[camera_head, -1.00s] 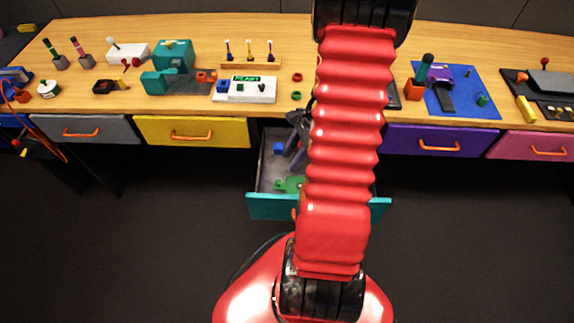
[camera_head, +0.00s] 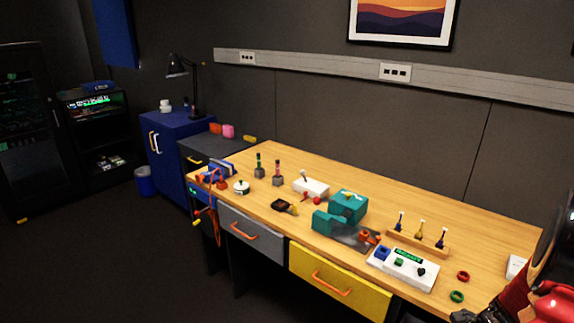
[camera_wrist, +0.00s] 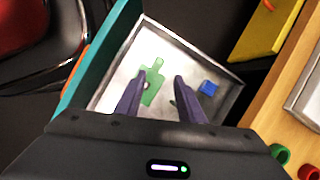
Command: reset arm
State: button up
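My gripper (camera_wrist: 159,84) shows in the wrist view with its two dark purple fingers apart and nothing between them that I can see gripped. It is above an open drawer with a teal front (camera_wrist: 100,52). A flat green piece (camera_wrist: 153,82) lies in the drawer behind the left finger. A small blue block (camera_wrist: 208,88) lies to the right of the right finger. Part of my red and black arm shows at the lower right edge of the head view; the drawer is outside that view.
The wooden bench (camera_head: 380,190) holds a teal device (camera_head: 347,206), a white panel box (camera_head: 404,268), a rack of small tools (camera_head: 418,243) and red and green rings. A grey drawer (camera_head: 252,234) and yellow drawer (camera_head: 340,284) look shut. The floor at left is open.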

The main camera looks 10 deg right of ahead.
jog(key=s+a+r+n+t+h, duration=0.3)
jog(key=a+r+n+h, duration=0.1)
jog(key=a+r+n, duration=1.9)
jog(key=a+r, duration=0.4)
jog(key=shift+a+t, duration=0.25)
jog(key=shift+t, duration=0.05)
jog(key=shift+r, duration=0.1)
